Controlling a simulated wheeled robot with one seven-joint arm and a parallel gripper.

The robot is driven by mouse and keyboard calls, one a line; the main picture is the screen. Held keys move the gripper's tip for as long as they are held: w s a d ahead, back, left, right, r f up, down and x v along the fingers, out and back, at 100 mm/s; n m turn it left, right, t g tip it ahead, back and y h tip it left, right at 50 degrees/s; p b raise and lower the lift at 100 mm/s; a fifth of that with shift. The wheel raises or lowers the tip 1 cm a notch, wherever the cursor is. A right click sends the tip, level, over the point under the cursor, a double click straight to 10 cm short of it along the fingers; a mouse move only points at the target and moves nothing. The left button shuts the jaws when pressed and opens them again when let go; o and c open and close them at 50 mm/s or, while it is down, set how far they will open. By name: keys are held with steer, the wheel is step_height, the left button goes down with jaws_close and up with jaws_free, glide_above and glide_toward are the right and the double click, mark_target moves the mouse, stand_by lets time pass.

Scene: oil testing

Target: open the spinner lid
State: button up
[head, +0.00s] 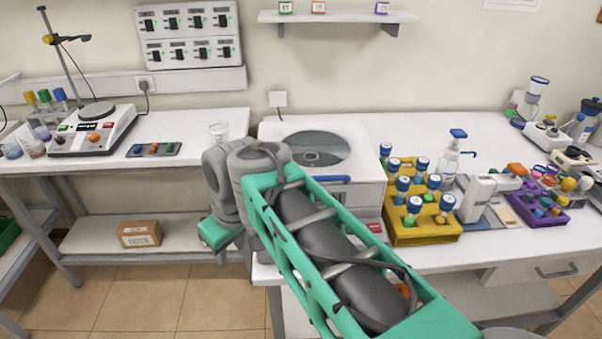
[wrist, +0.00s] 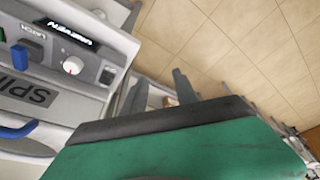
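The spinner (head: 355,135) is a white box on the bench in the head view, partly hidden by my arm. Its lid (head: 318,148) lies flat and looks shut, with a round dark window and a blue handle (head: 333,179) at the front edge. In the wrist view, the spinner's front panel (wrist: 85,75) is at the left, with a display, a knob, a blue latch control (wrist: 20,56) and the blue handle (wrist: 18,131). My gripper (wrist: 158,92) is open and empty, its grey fingers apart and clear of the panel, pointing toward the floor.
A yellow rack (head: 425,233) of blue-capped bottles stands right of the spinner, with a pipette device (head: 485,195) beyond it. A cardboard box (head: 139,233) sits on the lower shelf. Open floor shows in the wrist view.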

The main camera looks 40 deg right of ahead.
steer(key=w+d+r+n, duration=0.2)
steer(key=w+d+r, duration=0.1)
steer(key=d+r, duration=0.25)
steer(key=n+g+h+b, duration=0.1)
steer(key=n+h+b, duration=0.1)
steer(key=n, duration=0.5)
glide_toward(319, 178)
steer(key=b+x, duration=0.6)
steer(key=x, duration=0.2)
steer(key=shift+w+d, duration=0.1)
steer(key=shift+w, duration=0.1)
steer(key=shift+r, duration=0.1)
jaws_close()
